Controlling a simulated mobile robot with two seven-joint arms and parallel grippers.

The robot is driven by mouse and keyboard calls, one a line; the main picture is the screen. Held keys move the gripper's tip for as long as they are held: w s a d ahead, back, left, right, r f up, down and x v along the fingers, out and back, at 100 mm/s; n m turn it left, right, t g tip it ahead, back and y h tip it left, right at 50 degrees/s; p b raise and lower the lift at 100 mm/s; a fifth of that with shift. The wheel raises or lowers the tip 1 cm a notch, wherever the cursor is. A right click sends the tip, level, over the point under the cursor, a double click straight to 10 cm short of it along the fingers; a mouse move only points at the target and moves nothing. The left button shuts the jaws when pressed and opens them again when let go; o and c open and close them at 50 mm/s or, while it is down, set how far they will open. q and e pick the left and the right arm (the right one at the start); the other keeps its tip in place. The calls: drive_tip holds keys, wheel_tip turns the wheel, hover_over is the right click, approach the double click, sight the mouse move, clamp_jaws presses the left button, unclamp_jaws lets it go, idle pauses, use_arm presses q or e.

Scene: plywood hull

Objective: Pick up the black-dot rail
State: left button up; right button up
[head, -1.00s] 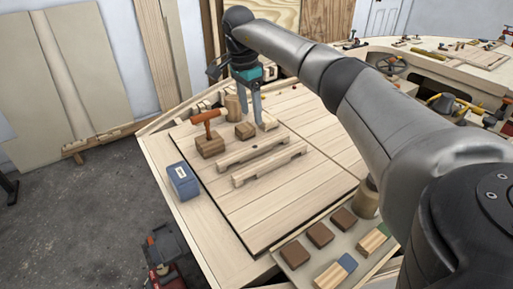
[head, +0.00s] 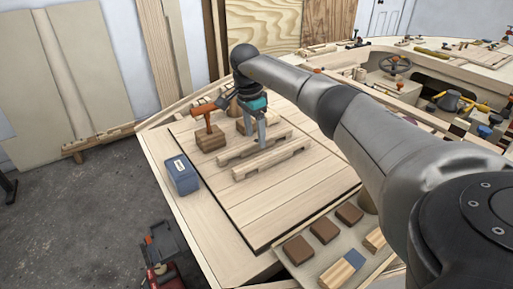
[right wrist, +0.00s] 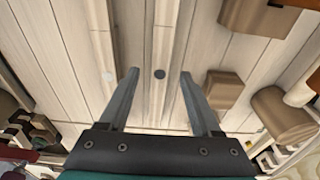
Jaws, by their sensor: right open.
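The black-dot rail (head: 231,156) is a pale wooden strip on the planked panel, the farther of two parallel rails in the head view. In the right wrist view the black-dot rail (right wrist: 162,45) runs between my fingers, its black dot midway between the fingertips. My right gripper (head: 256,143) is open and empty, pointing down at the rail. It also shows in the right wrist view (right wrist: 160,75). I cannot tell whether the fingertips are beside the rail or still above it. My left gripper is not in view.
A white-dot rail (head: 270,163) lies close alongside, nearer the camera. A brown block (head: 209,140) with an orange-handled tool stands just beyond the rails. A blue box (head: 181,175) sits at the left edge. A tray (head: 303,274) of blocks is at the front. The front panel planks are clear.

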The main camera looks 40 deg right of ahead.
drive_tip(key=shift+d+f+b, duration=0.15)
drive_tip(key=shift+f+b, duration=0.15)
drive_tip(key=shift+f, duration=0.75)
drive_tip(key=shift+c, duration=0.3)
clamp_jaws()
